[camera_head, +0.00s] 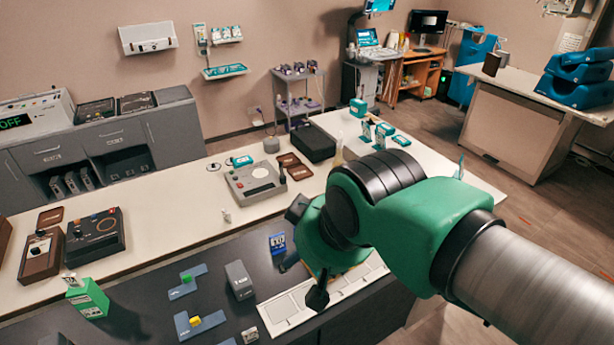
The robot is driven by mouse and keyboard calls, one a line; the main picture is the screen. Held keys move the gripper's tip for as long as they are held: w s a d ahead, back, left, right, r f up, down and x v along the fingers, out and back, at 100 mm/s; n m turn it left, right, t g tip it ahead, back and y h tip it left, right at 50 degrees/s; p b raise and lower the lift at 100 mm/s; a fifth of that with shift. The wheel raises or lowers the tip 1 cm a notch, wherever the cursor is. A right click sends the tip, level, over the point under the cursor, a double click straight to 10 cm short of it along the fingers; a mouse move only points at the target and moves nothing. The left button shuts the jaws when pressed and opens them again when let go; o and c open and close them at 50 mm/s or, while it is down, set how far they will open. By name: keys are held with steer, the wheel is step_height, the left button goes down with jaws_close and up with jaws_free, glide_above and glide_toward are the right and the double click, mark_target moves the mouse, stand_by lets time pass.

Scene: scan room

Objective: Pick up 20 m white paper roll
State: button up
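I cannot make out a white paper roll for certain in the head view; it may be hidden behind my arm or too small to tell. My green and dark arm reaches in from the right over the dark front counter (140,318). Dark parts of my gripper (303,279) show below the green link, above the counter near a white panelled sheet or tray (290,308). The rest of the gripper is hidden by the arm, so its opening and anything in it cannot be seen.
The white counter behind holds a grey device (254,182), a black case (312,144) and several teal-and-white boxes.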

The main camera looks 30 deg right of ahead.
steer(key=w+d+f+g, duration=0.2)
steer(key=w+d+f, duration=0.1)
steer(key=w+d, duration=0.75)
steer(key=w+d+f+g, duration=0.1)
steer(key=w+d+f, duration=0.1)
steer(key=w+d, duration=0.9)
steer(key=w+d+f+g, duration=0.1)
steer(key=w+d+f, duration=0.2)
steer(key=d+f, duration=0.5)
steer(key=w+d+f+p, duration=0.1)
steer(key=w+d+f, duration=0.2)
steer(key=d+f, duration=0.5)
steer(key=w+d+f+g, duration=0.1)
steer(key=w+d+f, duration=0.3)
steer(key=d+f, duration=0.4)
step_height(320, 180, down, 3)
steer(key=shift+w+r+g+p, duration=0.1)
steer(key=shift+r+g+p, duration=0.05)
steer(key=shift+g+p, duration=0.2)
steer(key=shift+d+f, duration=0.15)
steer(key=shift+f, duration=0.1)
